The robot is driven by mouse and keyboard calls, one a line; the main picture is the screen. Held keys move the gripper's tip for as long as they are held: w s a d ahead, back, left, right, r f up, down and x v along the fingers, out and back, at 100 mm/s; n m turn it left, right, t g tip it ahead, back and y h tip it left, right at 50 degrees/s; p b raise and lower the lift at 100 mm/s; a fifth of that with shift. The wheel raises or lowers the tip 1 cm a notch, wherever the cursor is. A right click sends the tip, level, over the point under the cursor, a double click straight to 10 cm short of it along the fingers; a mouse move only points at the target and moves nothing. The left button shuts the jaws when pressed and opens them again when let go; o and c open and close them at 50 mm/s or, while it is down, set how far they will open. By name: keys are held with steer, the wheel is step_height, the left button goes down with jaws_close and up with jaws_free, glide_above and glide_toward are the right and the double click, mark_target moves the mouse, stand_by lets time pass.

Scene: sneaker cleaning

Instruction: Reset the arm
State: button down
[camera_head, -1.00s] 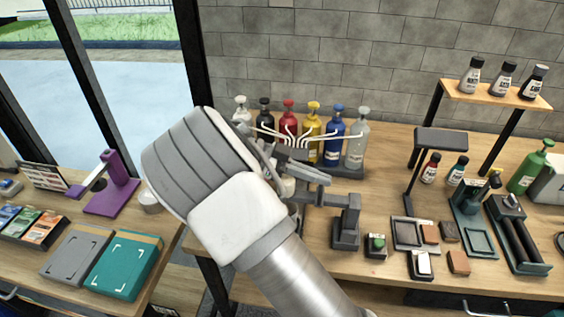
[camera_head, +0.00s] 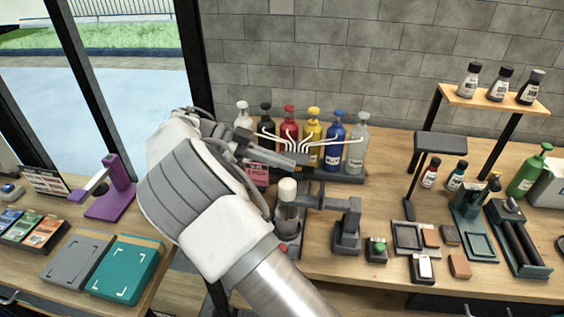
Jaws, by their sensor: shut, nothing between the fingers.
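My gripper (camera_head: 303,158) reaches out to the right from my white and grey arm, in the middle of the head view. It is shut and holds nothing. Its tips appear in front of the row of pump bottles, such as the red bottle (camera_head: 289,122) and the yellow bottle (camera_head: 312,128). I cannot tell whether it touches any of them. My arm covers the left end of the workbench (camera_head: 390,272).
Below the gripper stands a device with a white-topped cylinder (camera_head: 287,190) and a dark bracket (camera_head: 347,228). A two-level stand (camera_head: 437,143) holds small bottles at right. A side table at left carries a purple stand (camera_head: 115,190) and a teal box (camera_head: 125,268).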

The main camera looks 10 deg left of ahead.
stand_by(0.4)
steer(key=s+d+r+n+g+y, duration=0.1)
steer(key=s+d+r+n+y, duration=0.15)
steer(key=d, duration=0.35)
steer(key=s+d+r+n+y, duration=0.1)
steer(key=d+n+y, duration=0.25)
steer(key=d, duration=0.25)
steer(key=s+d+r+n+g+y, duration=0.1)
steer(key=d+r+n+y, duration=0.15)
steer(key=d, duration=0.35)
steer(key=s+d+r+n+t+y, duration=0.1)
steer(key=s+d+n+t+y, duration=0.1)
steer(key=s, duration=0.6)
steer(key=s+d+n+t+y, duration=0.3)
steer(key=s+n+t, duration=0.2)
steer(key=s+n, duration=0.2)
steer(key=shift+s+r+t+y, duration=0.3)
steer(key=shift+s+r+y, duration=0.1)
steer(key=shift+s, duration=0.5)
